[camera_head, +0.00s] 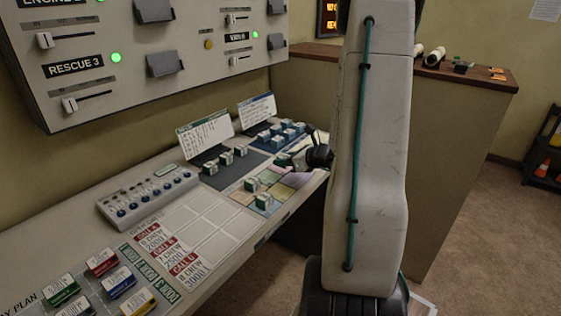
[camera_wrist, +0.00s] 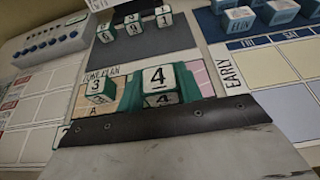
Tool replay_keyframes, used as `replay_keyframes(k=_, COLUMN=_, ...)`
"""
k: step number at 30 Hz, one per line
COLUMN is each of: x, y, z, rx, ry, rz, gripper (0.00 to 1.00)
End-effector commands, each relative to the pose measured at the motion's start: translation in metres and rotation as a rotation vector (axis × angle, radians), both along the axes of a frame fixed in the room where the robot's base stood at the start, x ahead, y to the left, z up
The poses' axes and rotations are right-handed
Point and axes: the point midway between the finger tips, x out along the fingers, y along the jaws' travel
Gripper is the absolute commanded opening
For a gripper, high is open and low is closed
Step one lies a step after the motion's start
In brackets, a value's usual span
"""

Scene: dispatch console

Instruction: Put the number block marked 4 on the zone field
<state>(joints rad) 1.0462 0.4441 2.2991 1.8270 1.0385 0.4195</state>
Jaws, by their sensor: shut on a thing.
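The number block marked 4 (camera_wrist: 158,77) is white-faced with green sides and looks large and close in the wrist view. My gripper (camera_wrist: 158,92) is shut on it; a dark bar of the gripper crosses the lower picture. In the head view my gripper (camera_head: 318,155) is dark, partly hidden by my arm, over the right part of the zone plan (camera_head: 292,181). The coloured zone plan also shows in the wrist view (camera_wrist: 201,78), with block 3 (camera_wrist: 98,85) on its left part. The field below the held block is hidden, and contact cannot be told.
Two blocks (camera_head: 252,184) (camera_head: 264,201) stand on the plan's left side. More number blocks stand on a dark mat (camera_wrist: 150,41) behind. Blue name blocks (camera_wrist: 239,20) stand to the right. A knob box (camera_head: 147,198) and upright cards (camera_head: 205,134) stand near the wall panel.

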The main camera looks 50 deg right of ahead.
Motion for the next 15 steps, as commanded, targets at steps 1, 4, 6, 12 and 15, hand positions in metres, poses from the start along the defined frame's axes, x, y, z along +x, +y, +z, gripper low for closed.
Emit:
replay_keyframes(k=1, x=0.010, y=-0.007, z=-0.002, rx=-0.001, ry=0.000, rz=0.002, gripper=0.14)
replay_keyframes(k=4, x=0.026, y=-0.019, z=-0.003, rx=0.000, ry=-0.001, rz=0.001, gripper=0.14)
replay_keyframes(k=6, x=0.033, y=-0.025, z=-0.004, rx=-0.001, ry=-0.001, rz=0.000, gripper=0.14)
replay_keyframes(k=12, x=0.043, y=-0.033, z=-0.005, rx=-0.001, ry=0.000, rz=-0.001, gripper=0.14)
replay_keyframes(k=15, x=0.046, y=-0.034, z=-0.017, rx=0.004, ry=0.002, rz=-0.001, gripper=0.14)
